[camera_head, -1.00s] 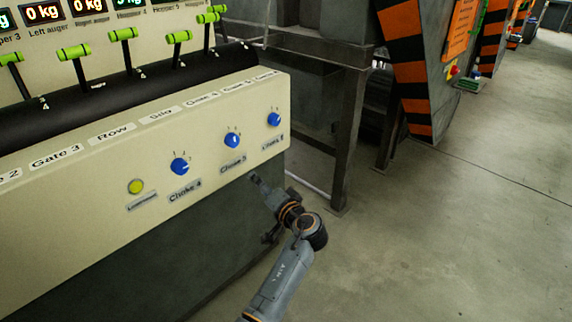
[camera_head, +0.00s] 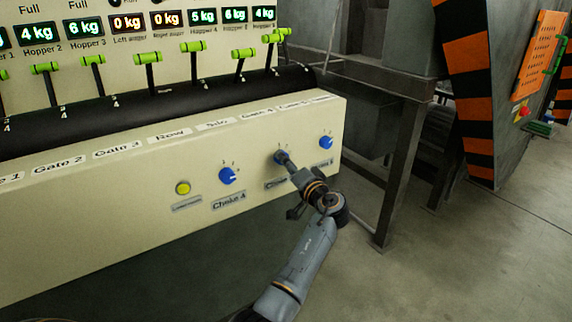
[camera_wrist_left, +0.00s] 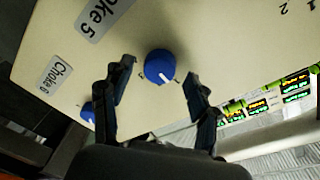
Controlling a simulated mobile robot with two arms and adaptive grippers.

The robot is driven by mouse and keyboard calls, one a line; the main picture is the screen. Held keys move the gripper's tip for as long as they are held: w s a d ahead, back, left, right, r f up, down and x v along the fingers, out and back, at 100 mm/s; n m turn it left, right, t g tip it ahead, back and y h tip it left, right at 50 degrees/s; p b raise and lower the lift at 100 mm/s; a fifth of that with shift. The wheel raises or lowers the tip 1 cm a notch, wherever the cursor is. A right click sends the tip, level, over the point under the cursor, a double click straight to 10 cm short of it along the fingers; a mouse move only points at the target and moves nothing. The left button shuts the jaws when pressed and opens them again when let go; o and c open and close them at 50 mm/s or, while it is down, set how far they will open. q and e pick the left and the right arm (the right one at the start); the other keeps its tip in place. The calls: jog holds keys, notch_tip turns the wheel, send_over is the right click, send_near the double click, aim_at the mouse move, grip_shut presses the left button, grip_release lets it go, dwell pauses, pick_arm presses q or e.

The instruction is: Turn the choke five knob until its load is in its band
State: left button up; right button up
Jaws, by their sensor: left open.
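The blue choke five knob (camera_wrist_left: 160,66) sits between my left gripper's open fingers (camera_wrist_left: 158,74) in the left wrist view. Its white pointer line faces the gripper; contact cannot be told. In the head view the knob (camera_head: 278,157) is partly hidden by my left gripper (camera_head: 284,160). The Choke 5 label (camera_wrist_left: 105,15) is beside the knob. The Hopper 5 display (camera_head: 235,15) reads 6 kg in green; the load band's limits are not readable. My right gripper is not in view.
The choke 4 knob (camera_head: 227,176) is to the left and the choke 6 knob (camera_head: 326,142) to the right. A yellow button (camera_head: 182,188) is further left. Green-handled levers (camera_head: 243,54) rise above the panel (camera_head: 120,215). A steel frame (camera_head: 402,170) stands right of the panel.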

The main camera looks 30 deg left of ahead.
pick_arm(q)
jog(key=shift+w+a, duration=0.3)
jog(key=shift+a, duration=0.3)
jog(key=c, duration=1.2)
jog(key=shift+o, duration=0.2)
jog(key=shift+d+r+m+g+h+p, duration=0.15)
jog(key=shift+m+g+p, duration=0.1)
jog(key=shift+m+p, duration=1.9)
jog(key=shift+a+m+g+h+p, duration=0.15)
jog(key=shift+m+g+p, duration=0.1)
jog(key=shift+m+p, duration=1.85)
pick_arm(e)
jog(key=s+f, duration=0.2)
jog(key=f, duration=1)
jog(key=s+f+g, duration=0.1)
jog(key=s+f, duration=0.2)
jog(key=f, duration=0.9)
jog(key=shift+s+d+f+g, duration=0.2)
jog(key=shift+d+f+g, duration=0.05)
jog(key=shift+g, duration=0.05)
pick_arm(q)
jog(key=shift+d, duration=0.1)
